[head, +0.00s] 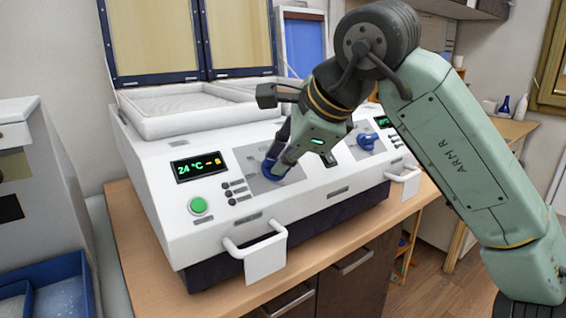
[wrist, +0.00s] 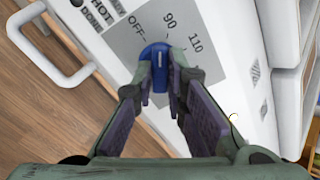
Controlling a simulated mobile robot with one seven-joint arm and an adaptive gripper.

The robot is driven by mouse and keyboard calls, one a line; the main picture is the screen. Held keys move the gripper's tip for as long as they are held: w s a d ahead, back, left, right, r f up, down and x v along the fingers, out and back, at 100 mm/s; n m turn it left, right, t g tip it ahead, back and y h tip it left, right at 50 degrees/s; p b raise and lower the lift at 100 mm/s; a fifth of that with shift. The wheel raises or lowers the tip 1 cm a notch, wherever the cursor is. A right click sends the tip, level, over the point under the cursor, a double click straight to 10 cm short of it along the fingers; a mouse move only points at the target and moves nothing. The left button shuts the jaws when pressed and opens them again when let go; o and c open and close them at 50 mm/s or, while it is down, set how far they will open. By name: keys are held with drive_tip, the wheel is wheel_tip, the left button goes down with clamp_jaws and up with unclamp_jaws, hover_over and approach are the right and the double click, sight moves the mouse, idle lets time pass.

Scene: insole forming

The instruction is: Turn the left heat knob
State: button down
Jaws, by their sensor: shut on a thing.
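The left heat knob (head: 272,171) is blue and sits on a grey dial plate on the white machine's sloped front, right of a display reading 24 °C. My gripper (head: 279,163) reaches down onto it and partly hides it in the head view. In the wrist view, the knob (wrist: 157,54) shows between the fingertips of my gripper (wrist: 160,84), which is shut on it. The knob's white mark points up in that picture, toward the space between the OFF and 90 labels. The 110 label lies further right.
A second blue knob (head: 369,140) stands to the right, near my arm. A green button (head: 198,205) is below the left display (head: 196,166). White handles (head: 258,250) stick out from the front edge. The open lid (head: 160,40) stands behind.

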drive_tip(key=shift+m+b, duration=0.35)
drive_tip(key=shift+m, duration=0.85)
drive_tip(key=c, duration=1.6)
unclamp_jaws()
drive_tip(key=v, duration=1.2)
